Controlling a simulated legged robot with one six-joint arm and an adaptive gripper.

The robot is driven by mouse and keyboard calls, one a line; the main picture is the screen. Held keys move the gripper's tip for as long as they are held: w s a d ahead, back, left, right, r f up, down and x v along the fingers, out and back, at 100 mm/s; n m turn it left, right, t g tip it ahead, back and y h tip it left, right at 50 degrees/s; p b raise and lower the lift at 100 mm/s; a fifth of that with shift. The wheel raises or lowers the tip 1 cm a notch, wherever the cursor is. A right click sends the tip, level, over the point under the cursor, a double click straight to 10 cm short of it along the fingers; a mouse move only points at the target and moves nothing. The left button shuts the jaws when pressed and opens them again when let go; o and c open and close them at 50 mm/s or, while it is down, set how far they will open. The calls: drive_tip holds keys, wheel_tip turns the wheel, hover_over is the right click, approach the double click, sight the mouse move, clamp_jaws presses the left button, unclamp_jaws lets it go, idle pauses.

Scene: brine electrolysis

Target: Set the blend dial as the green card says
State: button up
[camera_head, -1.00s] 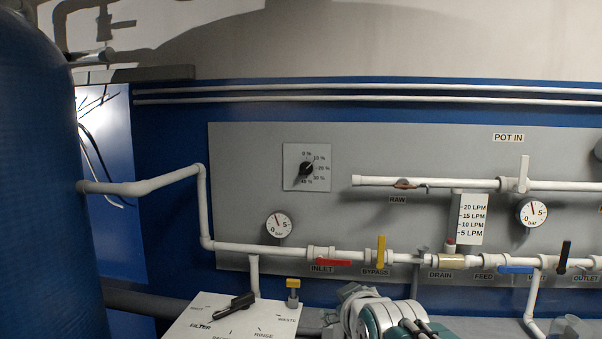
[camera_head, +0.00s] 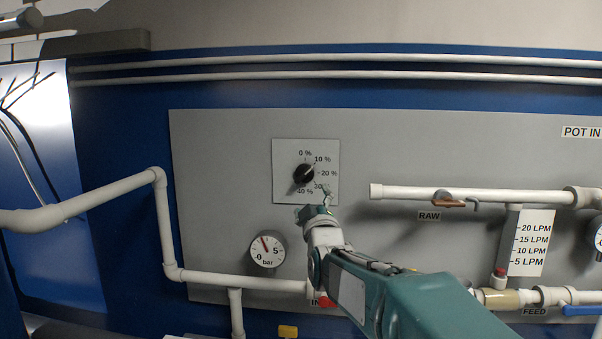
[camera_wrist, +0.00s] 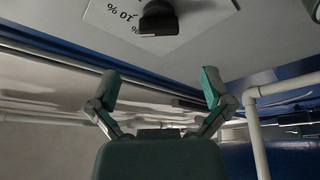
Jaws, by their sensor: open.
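The blend dial (camera_head: 304,173) is a black knob on a pale square plate, marked from 0 % to 40 %. The knob looks slanted between upper right and lower left; I cannot tell its exact setting. In the wrist view the knob (camera_wrist: 158,17) is at the top edge, with an upside-down 10 % label beside it. My gripper (camera_head: 318,208) is just below and right of the knob in the head view, apart from it and partly over the plate's lower edge. In the wrist view my gripper (camera_wrist: 160,82) has its fingers spread and empty. No green card is visible.
A pressure gauge (camera_head: 267,251) sits below the dial plate. A white pipe (camera_head: 420,193) with the RAW valve (camera_head: 455,198) lies to the right. A lower pipe (camera_head: 240,282) runs beneath. The grey panel (camera_head: 222,160) left of the dial is clear.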

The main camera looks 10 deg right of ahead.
sight(304, 178)
drive_tip(key=x, duration=1)
drive_tip(key=shift+w+a+r, duration=0.1)
drive_tip(key=shift+w+r, duration=0.1)
drive_tip(key=shift+w, duration=0.2)
drive_tip(key=c, duration=1)
